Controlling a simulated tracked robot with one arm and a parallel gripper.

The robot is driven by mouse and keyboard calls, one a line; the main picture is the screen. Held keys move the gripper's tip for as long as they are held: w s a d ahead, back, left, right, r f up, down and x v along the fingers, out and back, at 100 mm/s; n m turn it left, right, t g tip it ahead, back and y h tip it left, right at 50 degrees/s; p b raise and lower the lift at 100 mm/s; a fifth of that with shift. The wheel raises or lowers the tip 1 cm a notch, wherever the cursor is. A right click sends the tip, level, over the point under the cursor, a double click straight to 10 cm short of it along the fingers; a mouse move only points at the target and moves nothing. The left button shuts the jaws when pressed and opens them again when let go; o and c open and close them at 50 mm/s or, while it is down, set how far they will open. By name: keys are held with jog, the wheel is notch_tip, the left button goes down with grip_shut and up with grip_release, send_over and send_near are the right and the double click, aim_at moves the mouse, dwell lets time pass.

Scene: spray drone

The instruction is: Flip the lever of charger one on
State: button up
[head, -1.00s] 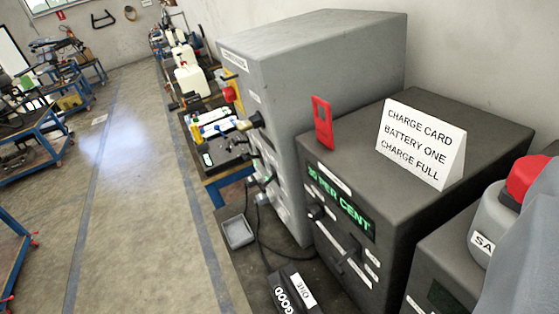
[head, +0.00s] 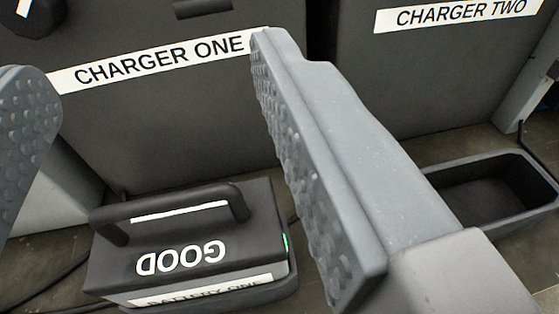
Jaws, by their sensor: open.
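Charger one (head: 150,130), a dark box with a white "CHARGER ONE" label, fills the upper left of the head view. A short dark part (head: 203,7) juts from its front at the top edge; it may be the lever, but it is cut off and its position cannot be told. A black knob (head: 38,14) with a white mark is at the top left corner. My gripper (head: 145,58) is open and empty. Its two studded grey fingers stand wide apart in front of the charger, the right fingertip overlapping the end of the label.
A battery (head: 190,240) with a black handle, an upside-down "GOOD" label and a small green light sits before charger one. Charger two (head: 430,80) stands at the right, with an empty dark tray (head: 535,210) before it. A dark cable lies at lower left.

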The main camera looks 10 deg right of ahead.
aim_at(204, 8)
jog(key=shift+n+h, duration=0.3)
jog(key=shift+h, duration=0.1)
jog(key=w, duration=0.3)
jog(key=w+d+f, duration=0.1)
jog(key=w, duration=0.3)
jog(key=w+f+b, duration=0.1)
jog(key=w, duration=0.3)
jog(key=shift+w+d, duration=0.1)
jog(key=shift+d, duration=0.3)
